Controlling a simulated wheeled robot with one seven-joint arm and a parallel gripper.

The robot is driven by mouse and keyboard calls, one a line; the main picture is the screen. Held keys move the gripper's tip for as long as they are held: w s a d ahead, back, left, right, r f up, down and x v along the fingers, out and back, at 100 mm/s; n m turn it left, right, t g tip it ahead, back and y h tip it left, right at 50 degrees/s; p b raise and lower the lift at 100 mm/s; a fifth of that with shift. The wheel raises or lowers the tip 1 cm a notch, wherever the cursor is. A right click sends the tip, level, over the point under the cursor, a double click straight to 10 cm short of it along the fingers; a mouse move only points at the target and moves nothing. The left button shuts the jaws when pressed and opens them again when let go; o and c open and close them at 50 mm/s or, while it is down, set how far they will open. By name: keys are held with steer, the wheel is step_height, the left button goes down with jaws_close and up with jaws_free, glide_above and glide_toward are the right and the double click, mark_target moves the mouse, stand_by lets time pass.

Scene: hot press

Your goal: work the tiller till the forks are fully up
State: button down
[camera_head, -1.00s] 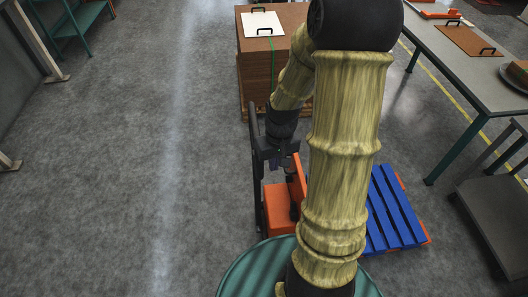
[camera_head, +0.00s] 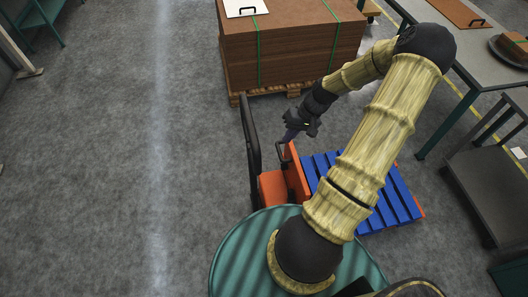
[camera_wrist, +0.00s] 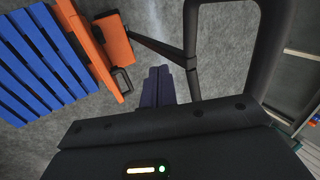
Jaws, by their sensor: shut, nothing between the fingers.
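The pallet truck's orange body (camera_head: 272,187) stands just beyond the green ribbed drum-like top. Its black looped tiller (camera_head: 252,140) stands roughly upright at the body's left side. A blue slatted pallet (camera_head: 395,200) lies over the forks; an orange end (camera_head: 421,212) shows past its right edge, and fork height cannot be told. My gripper (camera_head: 287,138) is to the right of the tiller, apart from it, above the orange body. In the wrist view my shut, empty fingers (camera_wrist: 157,88) are beside the tiller loop (camera_wrist: 190,45), with the orange body (camera_wrist: 115,38) at upper left.
A strapped stack of brown boards (camera_head: 290,45) on a wooden pallet stands behind, with a white clipboard (camera_head: 245,6) on top. A work table (camera_head: 480,60) and dark cart (camera_head: 490,185) stand right. The floor left of the truck is clear.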

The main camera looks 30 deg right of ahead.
steer(key=shift+f, duration=0.1)
steer(key=w+a+f+p, duration=0.2)
steer(key=a+f+p, duration=0.2)
steer(key=a+f, duration=0.4)
steer(key=shift+w, duration=0.15)
steer(key=shift+w, duration=0.1)
stand_by(0.4)
